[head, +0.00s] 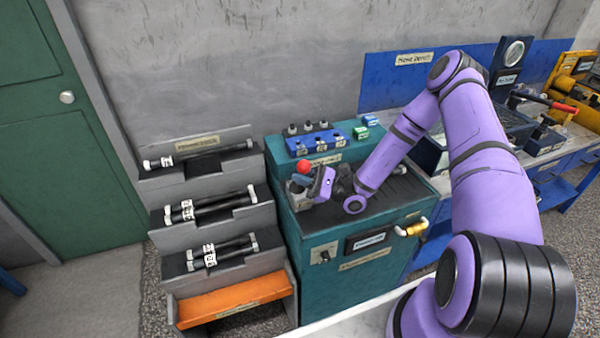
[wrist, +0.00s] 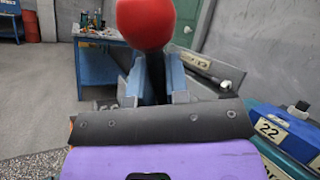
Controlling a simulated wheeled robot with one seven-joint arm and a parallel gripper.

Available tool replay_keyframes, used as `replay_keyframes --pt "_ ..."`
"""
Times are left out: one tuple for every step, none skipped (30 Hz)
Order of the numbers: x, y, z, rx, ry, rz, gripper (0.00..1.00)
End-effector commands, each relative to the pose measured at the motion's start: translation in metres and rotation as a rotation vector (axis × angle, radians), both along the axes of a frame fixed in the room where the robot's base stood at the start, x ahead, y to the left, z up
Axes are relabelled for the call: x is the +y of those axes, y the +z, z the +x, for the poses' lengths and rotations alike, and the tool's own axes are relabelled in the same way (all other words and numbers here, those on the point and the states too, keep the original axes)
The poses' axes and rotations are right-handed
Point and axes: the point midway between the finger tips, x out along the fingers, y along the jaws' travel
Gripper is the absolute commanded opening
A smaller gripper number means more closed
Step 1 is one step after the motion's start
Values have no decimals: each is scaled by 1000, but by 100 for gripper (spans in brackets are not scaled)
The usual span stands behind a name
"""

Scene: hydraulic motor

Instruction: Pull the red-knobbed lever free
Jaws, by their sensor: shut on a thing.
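The lever's red knob (head: 303,167) shows above the left end of the teal cabinet's top, just left of my gripper (head: 318,182). In the wrist view the round red knob (wrist: 145,20) stands right in front of my gripper (wrist: 154,82). A dark lever shaft (wrist: 156,68) runs down from the knob between the two blue-grey fingers, which are shut on it. A grey block (head: 298,196) sits below the knob on the cabinet. The lower end of the lever is hidden by my gripper, so I cannot tell whether it is still seated.
A blue valve block (head: 318,140) with numbered labels stands behind on the teal cabinet (head: 312,238). Left of it is a stepped grey rack (head: 222,222) holding dark rods, with an orange bottom step (head: 235,301). A blue workbench (head: 540,175) is at the right.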

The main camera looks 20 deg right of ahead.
Motion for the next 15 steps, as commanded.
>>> replay_keyframes --pt "-1 -2 -1 -4 0 -3 0" --pt "-1 -2 -1 -6 -1 -3 0" --pt "-1 -2 -1 -8 -1 -3 0" --pt "-1 -2 -2 -10 -1 -3 0" --pt "-1 -2 -2 -11 0 -4 0" --pt "-1 -2 -2 -11 0 -4 0" --pt "-1 -2 -2 -11 0 -4 0" --pt "-1 -2 -2 -11 0 -4 0" --pt "-1 -2 -2 -11 0 -4 0" --pt "-1 -3 -2 -10 0 -5 0" --pt "-1 -3 -2 -10 0 -5 0" --pt "-1 -3 -2 -10 0 -5 0" --pt "-1 -3 -2 -10 0 -5 0" --pt "-1 -3 -2 -9 1 -5 18" --pt "-1 -3 -2 -10 0 -5 27"
